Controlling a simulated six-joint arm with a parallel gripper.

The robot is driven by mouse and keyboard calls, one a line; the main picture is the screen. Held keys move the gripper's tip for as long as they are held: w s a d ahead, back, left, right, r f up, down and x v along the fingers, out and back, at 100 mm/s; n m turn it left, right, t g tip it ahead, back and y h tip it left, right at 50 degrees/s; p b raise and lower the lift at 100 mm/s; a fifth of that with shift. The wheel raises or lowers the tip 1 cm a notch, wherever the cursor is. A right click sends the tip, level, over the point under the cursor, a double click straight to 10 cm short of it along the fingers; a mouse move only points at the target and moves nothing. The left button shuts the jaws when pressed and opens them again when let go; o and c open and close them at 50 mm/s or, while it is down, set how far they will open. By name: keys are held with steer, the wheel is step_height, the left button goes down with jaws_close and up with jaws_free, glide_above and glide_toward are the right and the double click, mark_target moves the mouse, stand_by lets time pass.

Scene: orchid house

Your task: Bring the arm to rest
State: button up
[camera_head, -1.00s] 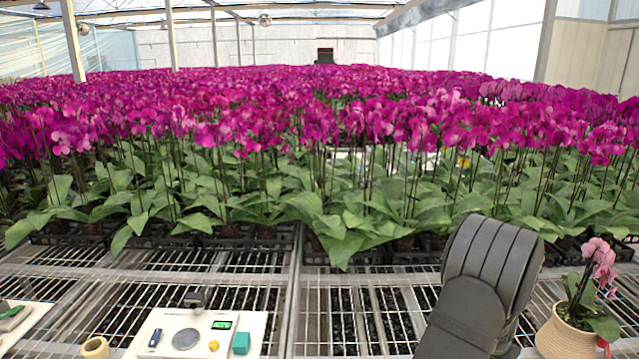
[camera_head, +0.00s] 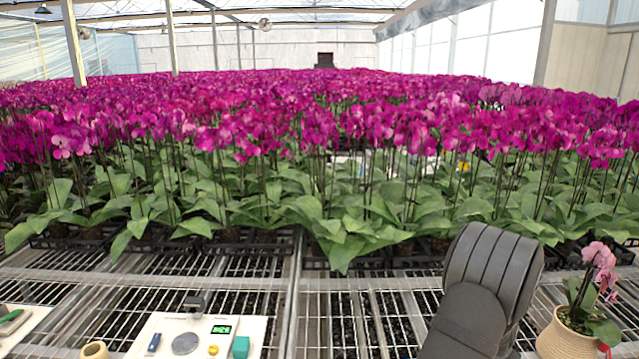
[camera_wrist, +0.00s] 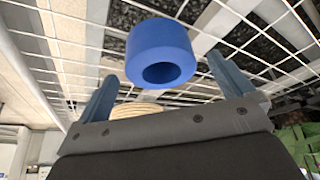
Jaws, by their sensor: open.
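My gripper (camera_wrist: 164,85) shows in the wrist view with its two blue-grey fingers spread apart. A blue ring (camera_wrist: 160,40) with a round hole appears in the gap between and beyond the fingertips. Neither finger is seen touching it, and its distance from them is unclear. In the head view only a dark part of my arm (camera_head: 490,275) shows at the lower right, over the wire bench; the gripper itself is out of that picture.
A potted pink orchid in a woven basket (camera_head: 562,338) stands right of my arm. A white panel (camera_head: 172,325) with a lit display and small blocks lies at the front, beside a beige cup (camera_head: 93,350). Rows of magenta orchids (camera_head: 300,120) fill the back. Bare wire mesh (camera_head: 345,310) lies between.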

steer(key=x, duration=0.3)
steer(key=shift+d+f, duration=0.1)
step_height(320, 180, up, 4)
steer(key=shift+f, duration=0.2)
steer(key=s+d+r, duration=0.3)
steer(key=s+r, duration=0.8)
steer(key=r, duration=0.1)
steer(key=w+a+n+t+y, duration=0.1)
steer(key=w+a+n, duration=0.4)
steer(key=w+a, duration=1.6)
steer(key=w, duration=0.4)
steer(key=shift+w+a+r+n+y, duration=0.3)
steer(key=shift+y, duration=0.1)
